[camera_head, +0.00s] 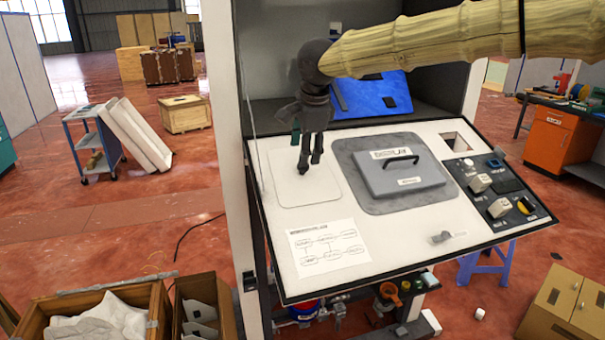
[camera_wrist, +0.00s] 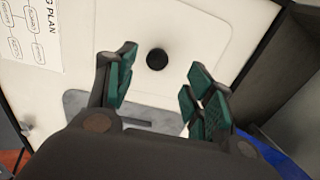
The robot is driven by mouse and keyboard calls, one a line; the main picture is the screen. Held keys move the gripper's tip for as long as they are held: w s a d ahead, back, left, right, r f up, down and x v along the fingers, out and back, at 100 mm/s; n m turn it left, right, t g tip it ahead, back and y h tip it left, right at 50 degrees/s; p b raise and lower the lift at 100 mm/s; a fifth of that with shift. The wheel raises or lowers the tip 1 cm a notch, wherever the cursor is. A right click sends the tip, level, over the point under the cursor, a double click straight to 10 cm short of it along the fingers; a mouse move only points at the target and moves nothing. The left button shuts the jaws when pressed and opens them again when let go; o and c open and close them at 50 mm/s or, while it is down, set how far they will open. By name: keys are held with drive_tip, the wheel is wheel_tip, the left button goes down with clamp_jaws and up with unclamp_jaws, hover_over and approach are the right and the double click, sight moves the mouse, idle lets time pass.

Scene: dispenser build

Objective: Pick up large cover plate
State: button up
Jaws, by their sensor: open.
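A white rounded cover plate (camera_head: 312,190) lies flat in the left part of the white sloped panel. In the wrist view this plate (camera_wrist: 200,35) has a round black knob (camera_wrist: 157,60) on it. My gripper (camera_head: 308,152) is above the plate, fingers pointing down. In the wrist view my gripper (camera_wrist: 162,65) is open and empty, with the knob showing between its green-padded fingers. I cannot tell whether the fingers touch anything. A grey lid (camera_head: 375,182) with a black handle lies to the right; part of its grey surround (camera_wrist: 82,100) shows in the wrist view.
A paper diagram (camera_head: 328,247) lies on the lower left of the panel. A dark control box (camera_head: 510,183) with buttons is at the right. A square opening (camera_head: 455,143) is at the upper right. A blue tray (camera_head: 375,97) stands behind. A white post (camera_head: 236,130) rises at the left.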

sight(302, 171)
drive_tip(key=shift+p+x, duration=1.25)
drive_tip(key=shift+x, duration=1.9)
drive_tip(key=shift+s+d+f, duration=0.1)
drive_tip(key=shift+s+d, duration=0.05)
drive_tip(key=shift+s, duration=0.05)
clamp_jaws()
